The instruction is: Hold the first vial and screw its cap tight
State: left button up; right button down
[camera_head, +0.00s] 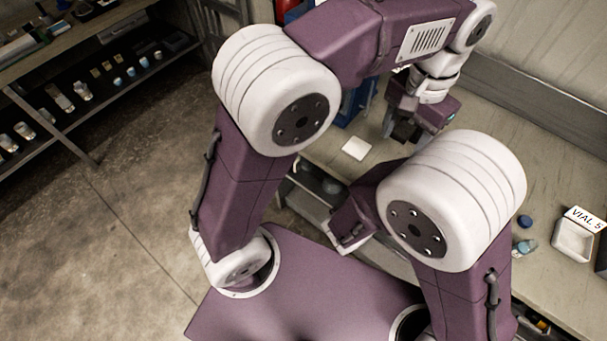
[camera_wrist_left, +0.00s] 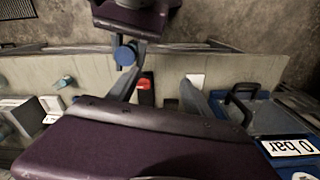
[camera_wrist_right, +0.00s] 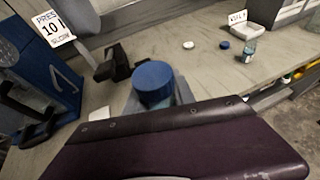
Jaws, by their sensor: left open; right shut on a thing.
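A vial with a blue cap (camera_wrist_right: 153,82) is in my right gripper (camera_wrist_right: 157,100), which is shut on it. The cap points up and hides most of the vial's body. The blue cap also shows in the left wrist view (camera_wrist_left: 125,56), beyond one left finger. My left gripper (camera_head: 405,132) is open and empty above the bench. In the left wrist view its two fingers (camera_wrist_left: 163,90) stand wide apart. The left gripper appears apart from the held vial. In the head view my right arm hides the held vial.
Another vial (camera_wrist_right: 249,50) stands on the bench with a loose blue cap (camera_wrist_right: 225,45) and a white disc (camera_wrist_right: 188,45) nearby. A white tray (camera_head: 572,242) labelled VIAL 5 is at the right. A blue device (camera_wrist_right: 45,65) with a display stands beyond. A white pad (camera_head: 355,149) lies on the bench.

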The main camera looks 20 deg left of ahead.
pick_arm(q)
jog(key=s+a+f+n, duration=0.2)
jog(key=s+a+f, duration=0.2)
jog(key=a+f, duration=0.4)
jog(key=s+a+f+n+t, duration=0.1)
jog(key=s+a+f+n, duration=0.2)
jog(key=a+f, duration=0.6)
jog(key=shift+s+a+n, duration=0.3)
jog(key=shift+s+a, duration=0.65)
jog(key=shift+a, duration=0.25)
jog(key=shift+f, duration=0.1)
